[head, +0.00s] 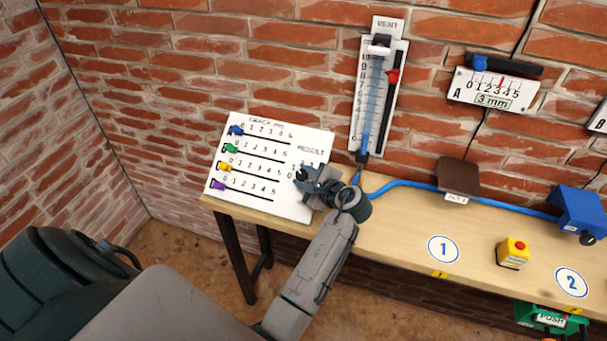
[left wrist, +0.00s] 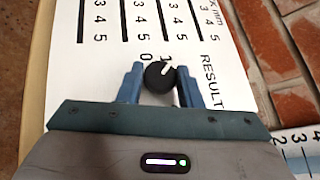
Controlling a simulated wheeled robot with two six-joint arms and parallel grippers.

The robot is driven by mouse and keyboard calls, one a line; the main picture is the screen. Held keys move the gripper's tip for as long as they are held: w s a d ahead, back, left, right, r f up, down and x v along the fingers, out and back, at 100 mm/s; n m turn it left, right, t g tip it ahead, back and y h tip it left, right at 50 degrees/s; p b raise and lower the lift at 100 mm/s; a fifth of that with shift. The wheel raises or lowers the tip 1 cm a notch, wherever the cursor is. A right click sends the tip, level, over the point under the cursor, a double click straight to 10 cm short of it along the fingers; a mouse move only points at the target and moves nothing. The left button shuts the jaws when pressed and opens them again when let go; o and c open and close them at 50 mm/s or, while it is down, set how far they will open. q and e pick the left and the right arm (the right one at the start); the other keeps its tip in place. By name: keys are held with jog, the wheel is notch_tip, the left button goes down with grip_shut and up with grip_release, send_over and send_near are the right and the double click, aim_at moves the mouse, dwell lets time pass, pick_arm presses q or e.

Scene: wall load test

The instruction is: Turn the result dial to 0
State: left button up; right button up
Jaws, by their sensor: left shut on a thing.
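The white crack board (head: 262,205) leans on the left end of the bench, with a RESULT scale at its right side. The result dial (left wrist: 157,79) is a round black knob with a white pointer mark. In the left wrist view the mark points up and to the right, towards the 1; the 0 is a little left of it. My left gripper (head: 307,173) is at the board's right edge and hides most of the dial in the head view. Its blue-grey fingers (left wrist: 159,88) are shut on the dial, one on each side. My right gripper is not in view.
Coloured sliders, such as the green one (head: 231,148), sit left of the dial on the board. A vent gauge (head: 378,95) stands behind. A blue hose (head: 410,184) runs along the bench (head: 395,235) to a blue box (head: 580,212). A yellow button box (head: 514,252) stands near the front.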

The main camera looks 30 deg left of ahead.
pick_arm(q)
jog(key=n+g+h+p, duration=0.1)
jog(key=n+g, duration=0.1)
jog(key=n+g+p, duration=0.1)
jog(key=n, duration=0.1)
jog(key=r+n+g+h+p, duration=0.1)
jog(key=n+g, duration=0.1)
jog(key=shift+w+a+g+h+p, duration=0.1)
jog(key=shift+w+g+h+p, duration=0.2)
jog(key=shift+w+p, duration=0.1)
jog(key=n+g+h+p, duration=0.2)
jog(key=n, duration=0.1)
jog(key=shift+a, duration=0.1)
jog(key=shift+f+n+h+p, duration=0.1)
jog(key=shift+n+h+p, duration=0.3)
jog(key=shift+h+p, duration=0.15)
jog(key=shift+g, duration=0.3)
jog(key=o, duration=1)
jog(key=shift+f, duration=0.1)
jog(key=shift+c, duration=0.2)
